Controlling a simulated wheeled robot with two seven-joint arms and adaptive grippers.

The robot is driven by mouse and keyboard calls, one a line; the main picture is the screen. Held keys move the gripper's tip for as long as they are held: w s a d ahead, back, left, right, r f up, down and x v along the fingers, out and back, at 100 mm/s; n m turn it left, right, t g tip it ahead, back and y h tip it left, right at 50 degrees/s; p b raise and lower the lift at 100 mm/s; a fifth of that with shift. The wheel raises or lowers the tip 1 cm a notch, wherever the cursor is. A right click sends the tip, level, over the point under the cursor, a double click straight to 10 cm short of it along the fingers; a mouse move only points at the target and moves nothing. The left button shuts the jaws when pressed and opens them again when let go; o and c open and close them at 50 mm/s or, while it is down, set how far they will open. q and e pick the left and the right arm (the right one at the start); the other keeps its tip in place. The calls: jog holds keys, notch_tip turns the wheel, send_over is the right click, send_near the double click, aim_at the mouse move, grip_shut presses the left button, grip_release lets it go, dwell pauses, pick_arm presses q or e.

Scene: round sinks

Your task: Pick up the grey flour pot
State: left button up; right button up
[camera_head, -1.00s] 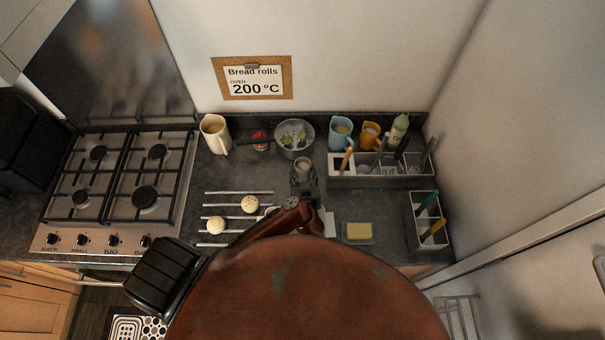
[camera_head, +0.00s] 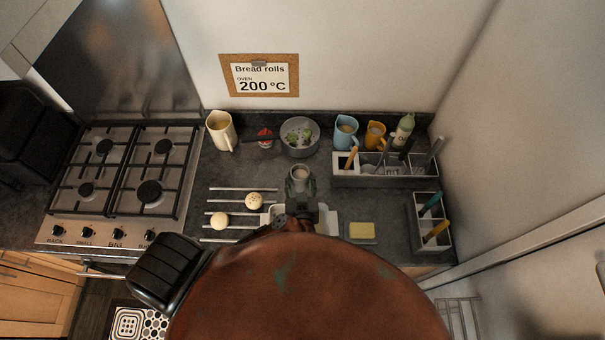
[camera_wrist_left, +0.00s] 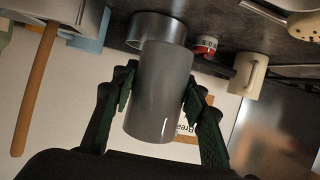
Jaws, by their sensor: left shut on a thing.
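The grey flour pot (camera_head: 299,172) is a plain cylinder, seen from above in the head view. My left gripper (camera_head: 300,186) is shut on it, with the fingers on either side of its body. In the left wrist view, which is upside down, the pot (camera_wrist_left: 163,95) sits between the two dark green fingers of the left gripper (camera_wrist_left: 160,100). It looks upright and held above the counter. My own arm hides part of the counter in front. My right gripper is not in view.
A blue jug (camera_head: 345,132) and grey organiser (camera_head: 385,182) are at the right. Rolls (camera_head: 254,201) lie on a rack at the left. A white tray (camera_head: 332,222) lies partly under my arm.

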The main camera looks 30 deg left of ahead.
aim_at(297, 186)
pick_arm(q)
jog(key=s, duration=0.1)
jog(key=s+r, duration=0.1)
jog(key=s, duration=0.1)
jog(key=shift+d+r, duration=0.15)
jog(key=shift+d, duration=0.1)
jog(key=shift+s+d+r+p, duration=0.1)
jog(key=shift+s+r+p, duration=0.25)
jog(key=shift+s, duration=0.2)
jog(key=shift+s+d+r+p, duration=0.1)
jog(key=shift+s+r+p, duration=0.15)
jog(key=shift+s, duration=0.3)
jog(key=shift+s, duration=0.1)
jog(key=shift+f, duration=0.15)
jog(key=shift+a, duration=0.15)
jog(key=shift+w+a+f+m+t+h, duration=0.1)
jog(key=shift+w+a+m+t+h, duration=0.15)
jog(key=shift+m+h, duration=0.3)
jog(key=shift+w+a+f+m+t+h, duration=0.15)
jog(key=shift+w+m+t+h, duration=0.2)
jog(key=shift+m+h, duration=0.2)
jog(key=shift+a+f+m+h, duration=0.15)
jog(key=shift+m+h, duration=0.35)
jog(key=shift+h, duration=0.1)
jog(key=shift+f+m+h, duration=0.15)
jog(key=shift+m+h, duration=0.15)
